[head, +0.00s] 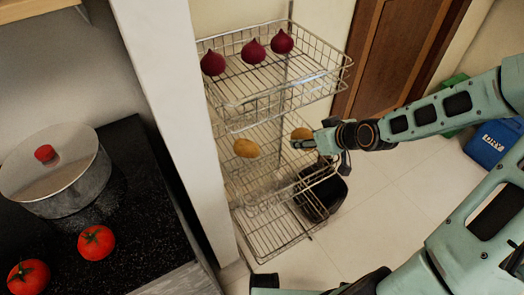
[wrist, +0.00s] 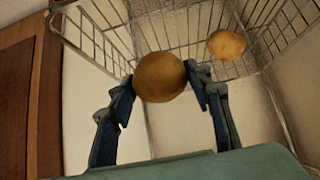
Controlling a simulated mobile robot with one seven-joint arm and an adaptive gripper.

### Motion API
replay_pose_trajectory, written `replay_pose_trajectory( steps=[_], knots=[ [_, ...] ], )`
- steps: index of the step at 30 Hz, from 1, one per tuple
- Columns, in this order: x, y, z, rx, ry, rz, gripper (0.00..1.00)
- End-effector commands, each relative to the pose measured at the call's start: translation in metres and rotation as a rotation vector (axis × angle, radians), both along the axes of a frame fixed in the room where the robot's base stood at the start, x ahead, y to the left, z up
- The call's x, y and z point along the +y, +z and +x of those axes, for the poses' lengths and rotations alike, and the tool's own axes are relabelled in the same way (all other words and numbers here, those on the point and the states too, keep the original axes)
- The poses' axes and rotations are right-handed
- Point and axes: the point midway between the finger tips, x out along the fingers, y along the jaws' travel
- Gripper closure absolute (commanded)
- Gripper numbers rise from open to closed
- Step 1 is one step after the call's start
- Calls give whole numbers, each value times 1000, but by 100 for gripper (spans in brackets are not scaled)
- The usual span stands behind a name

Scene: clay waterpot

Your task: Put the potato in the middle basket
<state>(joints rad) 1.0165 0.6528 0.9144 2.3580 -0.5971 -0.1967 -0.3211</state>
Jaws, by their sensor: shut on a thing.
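A wire rack of stacked baskets stands against the white wall post. Its middle basket (head: 268,174) has one brown potato (head: 246,148) in it at the left, which also shows in the wrist view (wrist: 226,45). My gripper (head: 304,143) is at the right side of the middle basket, below the top basket. It is shut on another potato (head: 301,133). In the wrist view my gripper (wrist: 161,82) has a finger on each side of the held potato (wrist: 160,77), with basket wires behind it. I cannot tell whether the held potato touches the basket.
The top basket (head: 281,85) holds three dark red beets (head: 253,52) close above my gripper. A bottom basket (head: 275,234) and a black bin (head: 322,192) are below. A counter with a pot (head: 56,172) and tomatoes (head: 96,242) is at the left. Open tiled floor (head: 385,205) is at the right.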

Motion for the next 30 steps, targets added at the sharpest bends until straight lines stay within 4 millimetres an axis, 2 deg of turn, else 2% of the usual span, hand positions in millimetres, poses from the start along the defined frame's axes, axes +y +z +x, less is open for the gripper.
replay_pose_trajectory(
  steps=[8,22,30],
  knots=[
    [7,-9,9,-1,4,1,82],
    [53,-52,75,-1,4,1,82],
    [63,-60,93,-1,1,1,82]
  ],
)
